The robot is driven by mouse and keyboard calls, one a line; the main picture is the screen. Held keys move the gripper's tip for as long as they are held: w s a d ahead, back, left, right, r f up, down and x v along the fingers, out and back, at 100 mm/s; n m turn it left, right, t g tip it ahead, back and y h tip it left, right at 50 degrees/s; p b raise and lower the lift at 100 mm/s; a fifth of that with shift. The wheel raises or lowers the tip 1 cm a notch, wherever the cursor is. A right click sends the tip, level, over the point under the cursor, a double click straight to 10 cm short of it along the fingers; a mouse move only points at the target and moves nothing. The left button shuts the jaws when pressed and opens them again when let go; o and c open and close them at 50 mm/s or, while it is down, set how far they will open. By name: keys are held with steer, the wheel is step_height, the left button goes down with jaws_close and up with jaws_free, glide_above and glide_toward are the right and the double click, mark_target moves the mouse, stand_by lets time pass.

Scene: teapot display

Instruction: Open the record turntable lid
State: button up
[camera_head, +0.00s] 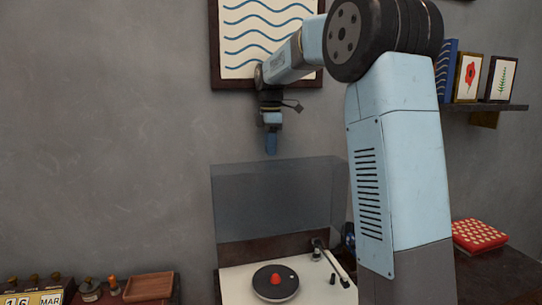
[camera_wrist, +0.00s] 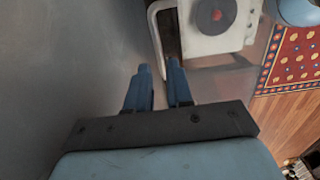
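The record turntable (camera_head: 238,287) has a white deck, a dark platter with a red centre (camera_head: 276,281) and a tonearm (camera_head: 331,262). Its see-through lid (camera_head: 275,200) stands raised, close to upright, at the back of the deck. My gripper (camera_head: 270,152) points down near the top edge of the lid in the head view; I cannot tell whether it touches. The turntable (camera_wrist: 222,42) lies beyond the fingertips there.
A framed wave picture (camera_head: 265,40) hangs on the wall behind my arm. A wooden tray (camera_head: 149,287) and a calendar block (camera_head: 35,297) sit at the lower left. A red patterned box (camera_head: 478,235) is at the right, below a shelf (camera_head: 488,106) of small pictures.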

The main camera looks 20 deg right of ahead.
steer(key=shift+r, duration=1.95)
steer(key=s+m, duration=0.1)
steer(key=s, duration=0.2)
steer(key=s+r+m, duration=0.1)
steer(key=s, duration=0.2)
steer(key=s+m+t, duration=0.1)
steer(key=s+m, duration=0.1)
steer(key=s, duration=0.1)
steer(key=shift+s+r, duration=0.1)
steer(key=shift+r, duration=0.25)
steer(key=s+f+m+t, duration=0.1)
steer(key=s+f+m, duration=0.2)
steer(key=s, duration=0.6)
steer(key=s+d+f+m+t, duration=0.1)
steer(key=s+f+m, duration=0.3)
steer(key=s, duration=0.5)
steer(key=s+d+f+m+t, duration=0.1)
steer(key=s+f+m, duration=0.3)
steer(key=s, duration=0.5)
steer(key=m+t, duration=0.1)
steer(key=m, duration=0.1)
steer(key=shift+s+m, duration=0.4)
